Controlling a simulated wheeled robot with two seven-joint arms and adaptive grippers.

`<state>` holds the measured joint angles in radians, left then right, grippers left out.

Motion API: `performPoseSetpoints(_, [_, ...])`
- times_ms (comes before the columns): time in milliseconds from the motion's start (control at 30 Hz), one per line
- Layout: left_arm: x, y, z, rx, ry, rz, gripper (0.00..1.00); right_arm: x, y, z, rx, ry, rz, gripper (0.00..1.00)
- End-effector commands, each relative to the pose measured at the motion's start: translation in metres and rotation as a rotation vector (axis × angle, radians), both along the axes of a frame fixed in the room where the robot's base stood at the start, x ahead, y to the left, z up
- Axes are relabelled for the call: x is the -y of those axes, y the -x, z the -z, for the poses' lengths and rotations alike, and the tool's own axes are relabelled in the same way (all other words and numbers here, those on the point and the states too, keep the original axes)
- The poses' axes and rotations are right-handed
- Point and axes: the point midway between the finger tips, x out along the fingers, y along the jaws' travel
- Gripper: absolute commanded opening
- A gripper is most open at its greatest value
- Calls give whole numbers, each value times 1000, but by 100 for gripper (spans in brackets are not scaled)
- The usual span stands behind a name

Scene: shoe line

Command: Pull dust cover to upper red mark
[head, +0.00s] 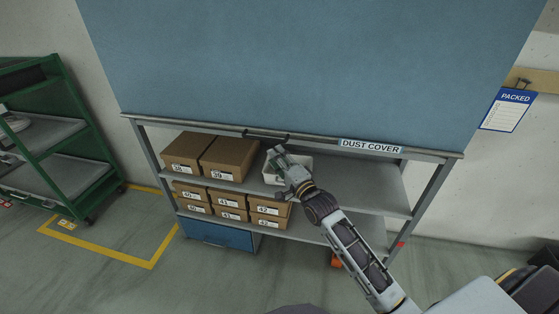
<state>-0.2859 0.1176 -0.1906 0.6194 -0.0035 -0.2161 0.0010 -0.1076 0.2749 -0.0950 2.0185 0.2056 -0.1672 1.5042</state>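The blue dust cover (310,70) hangs across the upper part of the shelf rack. Its grey bottom bar (200,124) is level with the top of the open shelves and carries a "DUST COVER" label (370,146). A dark handle (265,135) sits at the middle of the bar. My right gripper (273,153) is just below the handle, in front of the upper shelf, and looks apart from it. Its fingers are too small to tell open from shut. A red mark (401,244) shows low on the right post. No upper red mark is visible. My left gripper is out of view.
Brown shoe boxes (228,158) stand on the shelves at left. A white bin (297,168) is behind my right gripper. A blue drawer (215,236) is below. A green cart (55,160) stands at far left; a "PACKED" sheet (508,110) hangs at right.

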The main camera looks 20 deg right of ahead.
Motion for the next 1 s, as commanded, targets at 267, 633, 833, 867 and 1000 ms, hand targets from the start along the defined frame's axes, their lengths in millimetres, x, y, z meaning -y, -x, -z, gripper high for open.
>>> performPoseSetpoints(267, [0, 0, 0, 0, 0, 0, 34, 1, 9, 1, 0, 1, 0, 34])
performPoseSetpoints(633, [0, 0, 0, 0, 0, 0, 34, 1, 9, 1, 1, 1, 0, 34])
performPoseSetpoints(833, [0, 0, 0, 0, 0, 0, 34, 1, 8, 1, 3, 9, 1, 34])
performPoseSetpoints(867, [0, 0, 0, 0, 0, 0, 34, 1, 8, 1, 4, 13, 2, 34])
performPoseSetpoints(1000, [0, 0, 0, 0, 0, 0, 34, 1, 8, 1, 15, 70, 9, 34])
